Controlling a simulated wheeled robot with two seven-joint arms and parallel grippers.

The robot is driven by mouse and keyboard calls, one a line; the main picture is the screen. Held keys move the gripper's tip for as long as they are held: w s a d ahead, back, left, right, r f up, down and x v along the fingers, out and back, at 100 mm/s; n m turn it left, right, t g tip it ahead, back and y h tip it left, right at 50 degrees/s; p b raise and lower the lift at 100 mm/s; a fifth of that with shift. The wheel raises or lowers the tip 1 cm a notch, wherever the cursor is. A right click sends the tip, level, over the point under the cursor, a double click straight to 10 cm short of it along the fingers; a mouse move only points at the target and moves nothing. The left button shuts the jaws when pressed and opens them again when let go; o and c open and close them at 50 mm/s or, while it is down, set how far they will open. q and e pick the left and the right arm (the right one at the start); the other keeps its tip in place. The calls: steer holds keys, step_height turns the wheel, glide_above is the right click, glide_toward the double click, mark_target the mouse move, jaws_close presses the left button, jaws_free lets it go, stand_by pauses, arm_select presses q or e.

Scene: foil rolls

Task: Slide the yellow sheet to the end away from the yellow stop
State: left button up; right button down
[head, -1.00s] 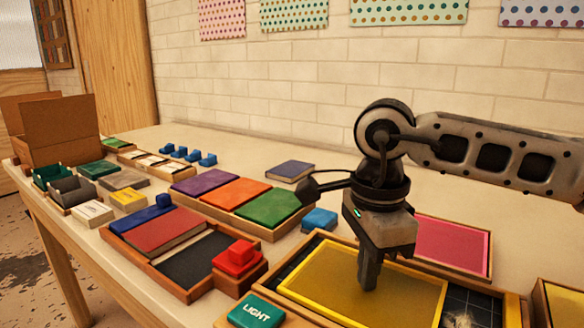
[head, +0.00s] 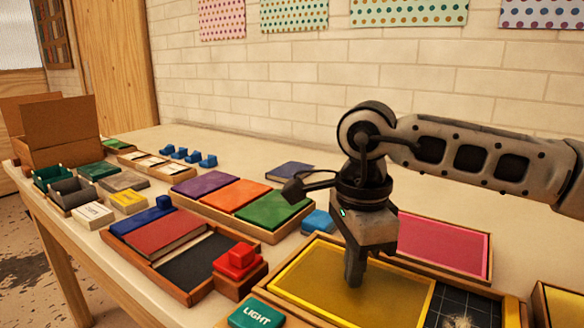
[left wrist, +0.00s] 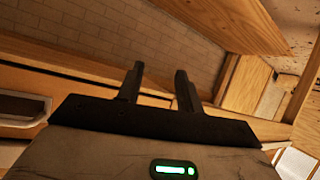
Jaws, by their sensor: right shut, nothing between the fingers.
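The yellow sheet (head: 398,292) is translucent and lies flat in a wooden tray (head: 310,236) at the front right of the table in the head view. A dark gridded strip (head: 468,305) shows in the tray to the right of the sheet. My right gripper (head: 354,284) points down with shut fingers, its tips at the sheet's surface and nothing held. I cannot pick out the yellow stop for sure. My left gripper (left wrist: 159,68) shows only in the left wrist view, its two fingers apart and empty.
A green LIGHT block (head: 256,314) and a red block (head: 238,261) stand left of the tray. A pink panel (head: 442,246) lies behind it. A second tray (head: 545,305) is at the right edge. A tray of colored panels (head: 236,195) lies farther left.

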steer(key=shift+w+a+f, duration=0.1)
steer(key=shift+w+a, duration=0.05)
steer(key=shift+a, duration=0.1)
stand_by(0.3)
step_height(320, 180, up, 8)
steer(key=p, duration=0.5)
stand_by(0.6)
